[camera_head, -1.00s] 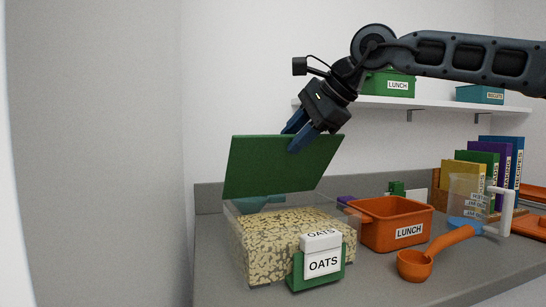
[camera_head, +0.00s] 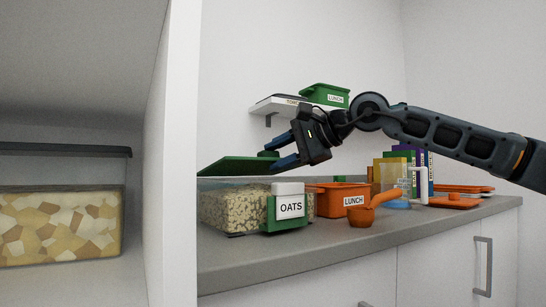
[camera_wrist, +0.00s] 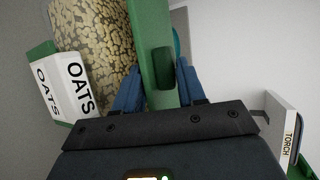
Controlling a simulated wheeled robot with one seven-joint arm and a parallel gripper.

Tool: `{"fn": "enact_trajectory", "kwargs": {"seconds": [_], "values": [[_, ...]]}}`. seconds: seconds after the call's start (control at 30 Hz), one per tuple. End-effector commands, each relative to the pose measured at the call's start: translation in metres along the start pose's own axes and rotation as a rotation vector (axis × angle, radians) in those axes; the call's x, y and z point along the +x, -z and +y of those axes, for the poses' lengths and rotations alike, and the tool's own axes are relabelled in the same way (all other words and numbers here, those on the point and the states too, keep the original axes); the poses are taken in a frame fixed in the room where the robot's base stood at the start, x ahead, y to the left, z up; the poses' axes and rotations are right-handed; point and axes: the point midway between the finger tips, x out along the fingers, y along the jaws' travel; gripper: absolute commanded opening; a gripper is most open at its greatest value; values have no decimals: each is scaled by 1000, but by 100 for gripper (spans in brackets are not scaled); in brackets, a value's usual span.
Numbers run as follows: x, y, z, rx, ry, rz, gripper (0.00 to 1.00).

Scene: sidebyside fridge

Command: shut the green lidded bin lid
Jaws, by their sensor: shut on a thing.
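The green lidded bin (camera_head: 232,209) is a clear box full of oats on the counter, with a green clip and a white OATS label (camera_head: 290,207) at its front. Its green lid (camera_head: 232,166) is tilted at a low angle above the box, with a gap below it on the right. My gripper (camera_head: 272,156) is shut on the lid near its right edge. In the wrist view the lid (camera_wrist: 151,30) runs between my blue fingers (camera_wrist: 160,90), with the oats (camera_wrist: 95,40) beside it. The lid's hinge side is not clear.
An orange LUNCH bin (camera_head: 326,199) and an orange scoop (camera_head: 375,209) stand right of the bin. Books (camera_head: 405,165) and a clear jug stand farther right. A shelf (camera_head: 280,105) hangs above. A white upright panel (camera_head: 180,150) stands close on the left.

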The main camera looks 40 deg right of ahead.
Motion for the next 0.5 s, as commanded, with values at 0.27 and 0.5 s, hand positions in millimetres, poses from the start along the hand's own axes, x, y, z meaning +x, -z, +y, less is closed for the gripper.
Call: {"fn": "enact_trajectory", "kwargs": {"seconds": [0.27, 0.5], "values": [[4, 5, 17, 9, -18, 3, 0], [4, 5, 17, 9, -18, 2, 0]]}}
